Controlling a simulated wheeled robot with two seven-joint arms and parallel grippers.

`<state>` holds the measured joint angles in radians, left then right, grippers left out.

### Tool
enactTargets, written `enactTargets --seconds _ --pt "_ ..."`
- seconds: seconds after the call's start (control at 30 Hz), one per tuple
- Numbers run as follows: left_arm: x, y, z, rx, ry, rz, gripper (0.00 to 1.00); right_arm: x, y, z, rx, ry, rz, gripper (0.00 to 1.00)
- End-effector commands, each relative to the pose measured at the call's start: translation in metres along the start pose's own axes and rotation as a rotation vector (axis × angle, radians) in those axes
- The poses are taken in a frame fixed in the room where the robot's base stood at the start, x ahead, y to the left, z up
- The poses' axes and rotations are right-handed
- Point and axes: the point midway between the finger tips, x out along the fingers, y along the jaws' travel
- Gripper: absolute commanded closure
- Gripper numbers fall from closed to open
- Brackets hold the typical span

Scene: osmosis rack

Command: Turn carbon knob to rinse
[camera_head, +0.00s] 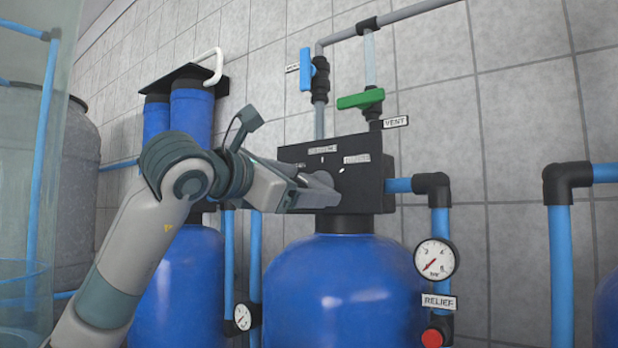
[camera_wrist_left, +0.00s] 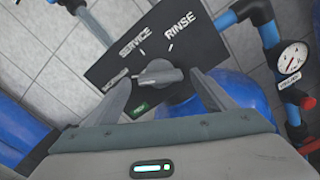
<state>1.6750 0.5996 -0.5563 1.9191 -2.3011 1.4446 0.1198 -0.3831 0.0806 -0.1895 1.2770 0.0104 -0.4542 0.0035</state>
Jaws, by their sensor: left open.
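The grey carbon knob (camera_wrist_left: 160,74) sits on the front of a black control box (camera_wrist_left: 195,38) atop a blue tank. In the left wrist view a SERVICE label (camera_wrist_left: 134,42) and a RINSE label (camera_wrist_left: 180,28) are above it, with white marks. A third label (camera_wrist_left: 116,77), too small to read, is to its left. The knob's grip lies roughly sideways, its left end toward the third label. My left gripper (camera_wrist_left: 160,80) is open, with one finger on each side of the knob; contact is unclear. In the head view my left gripper (camera_head: 314,196) hides most of the knob.
Above the box (camera_head: 378,188) are a blue-handled valve (camera_head: 306,70) and a green-handled valve (camera_head: 360,100) by a VENT label (camera_head: 395,122). A pressure gauge (camera_head: 436,259) and red relief button (camera_head: 432,338) stand right of the blue tank (camera_head: 340,290). Blue filter housings (camera_head: 191,112) are left.

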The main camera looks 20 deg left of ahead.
Motion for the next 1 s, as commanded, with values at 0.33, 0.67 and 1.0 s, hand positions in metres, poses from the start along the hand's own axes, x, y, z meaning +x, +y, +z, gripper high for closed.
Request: enactTargets --seconds 0.33,0.67,1.0 --pt "0.016 0.000 0.000 0.000 0.000 0.000 0.23 -0.001 -0.004 -0.006 -0.002 0.032 -0.004 0.69" --pt "0.015 0.000 0.000 0.000 0.000 0.000 0.59 -0.001 -0.004 -0.006 -0.002 0.031 -0.004 0.69" --pt "0.015 0.000 0.000 0.017 0.000 0.000 0.65 0.000 -0.004 -0.004 -0.001 0.026 -0.004 0.69"
